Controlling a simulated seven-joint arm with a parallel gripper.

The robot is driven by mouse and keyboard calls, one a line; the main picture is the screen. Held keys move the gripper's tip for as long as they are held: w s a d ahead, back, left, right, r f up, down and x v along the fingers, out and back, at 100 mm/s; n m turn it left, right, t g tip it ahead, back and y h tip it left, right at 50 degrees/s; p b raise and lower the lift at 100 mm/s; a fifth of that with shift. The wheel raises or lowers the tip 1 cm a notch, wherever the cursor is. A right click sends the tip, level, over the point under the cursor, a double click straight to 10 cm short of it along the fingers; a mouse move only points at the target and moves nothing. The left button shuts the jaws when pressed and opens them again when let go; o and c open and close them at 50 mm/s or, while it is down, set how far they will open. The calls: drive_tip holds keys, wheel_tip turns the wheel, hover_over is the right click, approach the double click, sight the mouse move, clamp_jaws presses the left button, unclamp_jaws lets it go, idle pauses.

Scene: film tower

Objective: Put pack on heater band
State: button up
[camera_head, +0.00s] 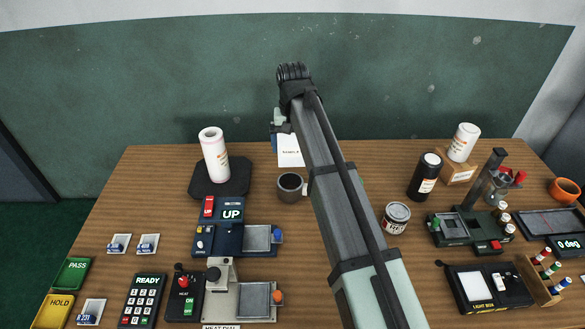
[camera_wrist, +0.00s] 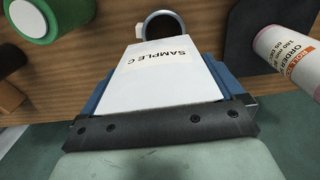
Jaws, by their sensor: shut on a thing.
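The pack (camera_wrist: 168,75) is a white, flat piece marked SAMPLE C with blue edges behind it. My gripper (camera_wrist: 165,128) is shut on its near end; a dark finger bar crosses the pack in the wrist view. In the head view, the pack (camera_head: 289,152) shows left of my arm, over the table's back edge; whether it touches the table is unclear. My arm hides most of the gripper there. A heater unit marked HEAT (camera_head: 184,293) stands at front left, joined by a beige machine with a grey plate (camera_head: 255,300). I cannot single out the heater band.
A dark mug (camera_head: 290,187) stands just in front of the pack. A white roll (camera_head: 214,155) stands on a dark pad at left. A blue UP unit (camera_head: 230,240) lies behind the beige machine. A can (camera_head: 396,217) and black bottle (camera_head: 425,176) stand right of my arm.

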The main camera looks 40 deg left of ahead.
sight(293, 163)
drive_tip(key=shift+f, duration=3.8)
drive_tip(key=shift+f, duration=0.1)
drive_tip(key=o, duration=0.9)
wheel_tip(293, 163, up, 12)
drive_tip(key=shift+r, duration=0.1)
